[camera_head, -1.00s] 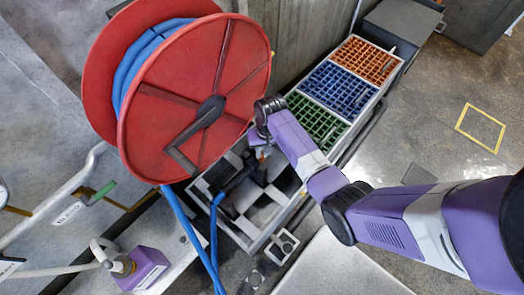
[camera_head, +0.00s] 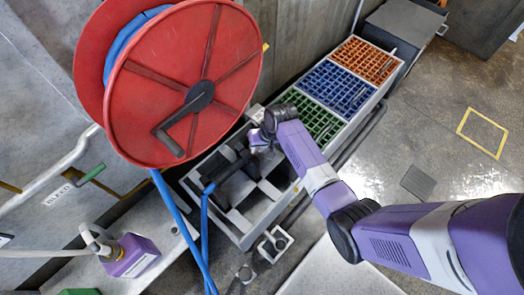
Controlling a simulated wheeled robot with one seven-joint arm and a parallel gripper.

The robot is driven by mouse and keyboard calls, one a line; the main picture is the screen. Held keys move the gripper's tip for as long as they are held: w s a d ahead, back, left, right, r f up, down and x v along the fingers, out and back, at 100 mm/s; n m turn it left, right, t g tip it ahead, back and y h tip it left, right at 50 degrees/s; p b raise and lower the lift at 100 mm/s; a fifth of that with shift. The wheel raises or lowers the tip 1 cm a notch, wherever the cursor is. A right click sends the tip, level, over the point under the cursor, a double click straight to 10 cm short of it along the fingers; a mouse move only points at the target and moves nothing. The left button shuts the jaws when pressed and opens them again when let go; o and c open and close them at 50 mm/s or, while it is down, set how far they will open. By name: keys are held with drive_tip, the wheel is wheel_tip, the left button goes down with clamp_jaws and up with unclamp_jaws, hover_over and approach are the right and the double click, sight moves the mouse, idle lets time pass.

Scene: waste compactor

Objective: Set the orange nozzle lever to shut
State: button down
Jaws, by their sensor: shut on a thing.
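The black hose nozzle (camera_head: 228,165) lies over the grey checkered tray (camera_head: 243,229), joined to the blue hose (camera_head: 205,228). My gripper (camera_head: 256,146) is at the nozzle's upper right end. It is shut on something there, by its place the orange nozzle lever. The lever itself is hidden behind the fingers and wrist, so its angle cannot be told.
The red hose reel (camera_head: 225,75) with a dark crank stands close on the left of my gripper. Green (camera_head: 313,115), blue (camera_head: 335,87) and orange (camera_head: 367,60) grids lie up right. A purple container (camera_head: 133,257) stands lower left. Open floor lies right.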

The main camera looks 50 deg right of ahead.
drive_tip(key=shift+s+f+t+b, duration=0.35)
drive_tip(key=shift+s+t, duration=0.1)
drive_tip(key=shift+t, duration=0.35)
drive_tip(key=shift+s+f+t+b, duration=0.35)
drive_tip(key=shift+s+t, duration=0.1)
drive_tip(key=shift+t, duration=0.35)
drive_tip(key=c, duration=1.4)
unclamp_jaws()
drive_tip(key=shift+c, duration=0.2)
drive_tip(key=shift+r, duration=0.1)
drive_tip(key=shift+r, duration=0.1)
drive_tip(key=v, duration=0.7)
drive_tip(key=shift+s+r, duration=0.2)
drive_tip(key=shift+s, duration=0.05)
